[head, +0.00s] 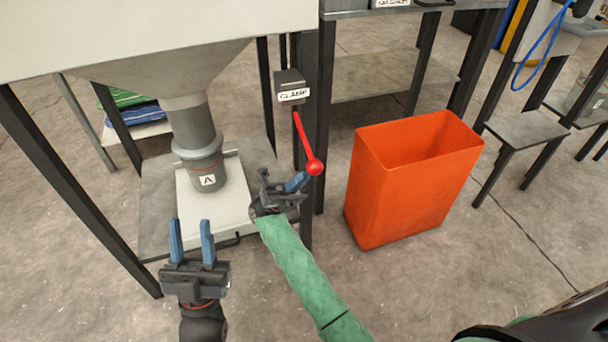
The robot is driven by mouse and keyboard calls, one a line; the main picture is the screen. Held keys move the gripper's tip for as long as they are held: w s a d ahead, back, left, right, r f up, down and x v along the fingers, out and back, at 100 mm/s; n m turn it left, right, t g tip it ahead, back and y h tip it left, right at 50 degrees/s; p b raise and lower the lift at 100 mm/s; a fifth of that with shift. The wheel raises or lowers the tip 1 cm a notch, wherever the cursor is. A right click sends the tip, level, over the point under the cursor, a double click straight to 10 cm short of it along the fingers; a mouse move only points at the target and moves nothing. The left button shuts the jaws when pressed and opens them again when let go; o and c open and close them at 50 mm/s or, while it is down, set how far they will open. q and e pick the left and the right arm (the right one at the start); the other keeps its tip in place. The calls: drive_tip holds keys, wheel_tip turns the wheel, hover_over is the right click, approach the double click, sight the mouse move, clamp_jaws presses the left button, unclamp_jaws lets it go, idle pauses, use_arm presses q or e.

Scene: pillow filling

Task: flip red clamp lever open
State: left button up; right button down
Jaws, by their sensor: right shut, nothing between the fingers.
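The red clamp lever (304,138) hangs down from a dark box labelled CLAMP (291,88) on the machine's post. Its round red knob (314,167) is at the lower end. My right gripper (299,181), on the green-sleeved arm, is shut and empty just below and left of the knob. I cannot tell whether its blue fingertips touch the knob. My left gripper (191,238) is open and empty at the lower left, its blue fingers pointing up, well away from the lever.
A grey hopper spout (193,125) with a collar marked A stands left of the lever, above a pale plate (236,203). An orange bin (395,190) stands to the right. Dark frame legs surround the hopper. A small table (527,130) is at the far right.

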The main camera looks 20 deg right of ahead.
use_arm(q)
drive_tip(key=w+d+f+g+y, duration=0.1)
drive_tip(key=w+f+g, duration=0.3)
drive_tip(key=f, duration=0.5)
drive_tip(key=shift+w+d+f+p, duration=0.15)
drive_tip(key=shift+w+d+p, duration=0.3)
drive_tip(key=shift+d, duration=0.15)
